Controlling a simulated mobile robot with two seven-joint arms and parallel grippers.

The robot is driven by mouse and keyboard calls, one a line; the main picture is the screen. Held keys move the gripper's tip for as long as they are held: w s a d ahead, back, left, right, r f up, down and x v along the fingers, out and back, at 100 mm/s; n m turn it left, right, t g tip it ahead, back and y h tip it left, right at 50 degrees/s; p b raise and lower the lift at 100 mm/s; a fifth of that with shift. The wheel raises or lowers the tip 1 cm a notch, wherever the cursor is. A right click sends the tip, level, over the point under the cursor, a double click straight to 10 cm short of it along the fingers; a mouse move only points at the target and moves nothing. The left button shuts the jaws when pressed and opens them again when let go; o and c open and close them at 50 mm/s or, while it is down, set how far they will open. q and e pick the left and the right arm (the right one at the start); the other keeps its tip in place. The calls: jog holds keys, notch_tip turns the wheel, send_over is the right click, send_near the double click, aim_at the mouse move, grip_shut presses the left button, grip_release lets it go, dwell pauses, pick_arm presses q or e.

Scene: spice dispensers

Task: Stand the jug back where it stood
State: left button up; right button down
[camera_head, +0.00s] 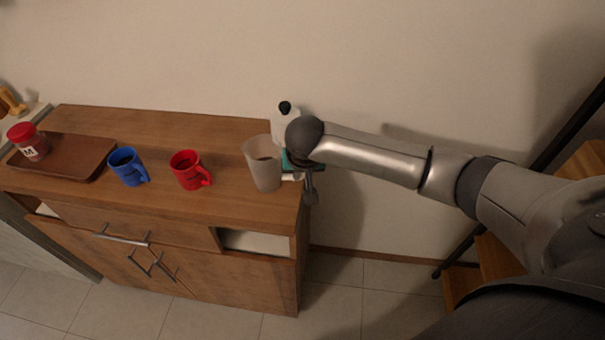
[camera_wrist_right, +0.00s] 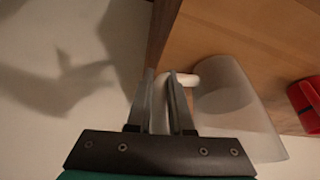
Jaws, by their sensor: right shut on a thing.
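The jug (camera_head: 262,168) is a translucent grey vessel at the right end of the wooden cabinet top, with something dark inside. In the head view it looks about upright; I cannot tell whether its base touches the wood. My right gripper (camera_head: 299,177) is at its right side, just past the cabinet's right edge. In the right wrist view, the gripper (camera_wrist_right: 170,82) is shut on the jug's pale handle (camera_wrist_right: 190,77), and the jug's body (camera_wrist_right: 228,95) is to the right of the fingers. My left gripper is in neither view.
A red mug (camera_head: 187,172) and a blue mug (camera_head: 126,168) stand left of the jug. A brown tray (camera_head: 85,160) and a red-lidded jar (camera_head: 30,143) are farther left. A white black-capped bottle (camera_head: 283,124) stands behind the jug, close to my right arm. Bare wood (camera_head: 228,185) lies between red mug and jug.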

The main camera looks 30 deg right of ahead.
jog(key=c, duration=0.8)
grip_release()
jog(key=shift+f, duration=0.1)
jog(key=p+v, duration=0.3)
jog(key=v, duration=0.9)
